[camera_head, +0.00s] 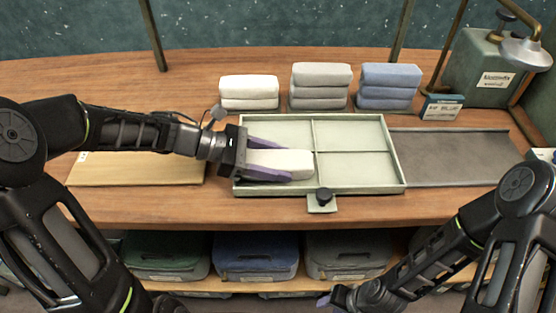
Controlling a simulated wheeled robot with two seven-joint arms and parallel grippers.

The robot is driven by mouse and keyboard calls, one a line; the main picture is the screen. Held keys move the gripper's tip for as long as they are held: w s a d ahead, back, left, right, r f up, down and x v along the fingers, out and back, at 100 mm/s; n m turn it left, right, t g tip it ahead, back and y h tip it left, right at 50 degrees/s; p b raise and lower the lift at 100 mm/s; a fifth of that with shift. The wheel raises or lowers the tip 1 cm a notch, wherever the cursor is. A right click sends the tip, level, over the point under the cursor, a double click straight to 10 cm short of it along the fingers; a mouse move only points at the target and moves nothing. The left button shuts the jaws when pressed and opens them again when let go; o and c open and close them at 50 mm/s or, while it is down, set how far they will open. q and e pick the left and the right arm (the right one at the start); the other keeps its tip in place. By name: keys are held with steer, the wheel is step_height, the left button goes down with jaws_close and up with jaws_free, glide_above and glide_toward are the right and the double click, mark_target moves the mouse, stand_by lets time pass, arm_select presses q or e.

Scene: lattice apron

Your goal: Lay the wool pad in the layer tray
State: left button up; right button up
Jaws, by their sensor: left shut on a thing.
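A cream-white pad (296,163), which looks like the wool pad, is held between the purple fingers of my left gripper (284,162). The pad lies level over the front left compartment of the pale green layer tray (398,170), close to the tray's middle divider. I cannot tell whether it touches the tray floor. Its left end is hidden by the gripper. My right gripper (336,298) is low at the bottom edge, in front of the bench and away from the tray; its finger opening is not clear.
Folded stacks in white (249,93), grey (320,87) and blue (388,87) stand behind the tray. A tan board (130,170) lies left, a dark grey mat (450,160) right. A black knob (324,195) sits at the tray's front. Bins (256,256) fill the shelf below.

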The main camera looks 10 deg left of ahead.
arm_select(q)
steer(key=shift+s+f+b, duration=0.2)
steer(key=shift+f+b, duration=0.5)
steer(key=shift+b, duration=0.2)
steer(key=o, duration=0.9)
steer(key=shift+o, duration=0.8)
steer(key=shift+f, duration=0.15)
steer(key=shift+r+p, duration=0.35)
steer(key=shift+p, duration=0.1)
steer(key=shift+r+p, duration=0.3)
steer(key=shift+p, duration=0.15)
steer(key=b+v, duration=0.1)
steer(key=v, duration=1)
steer(key=shift+w, duration=0.15)
steer(key=shift+a+r, duration=0.35)
steer(key=shift+a, duration=0.1)
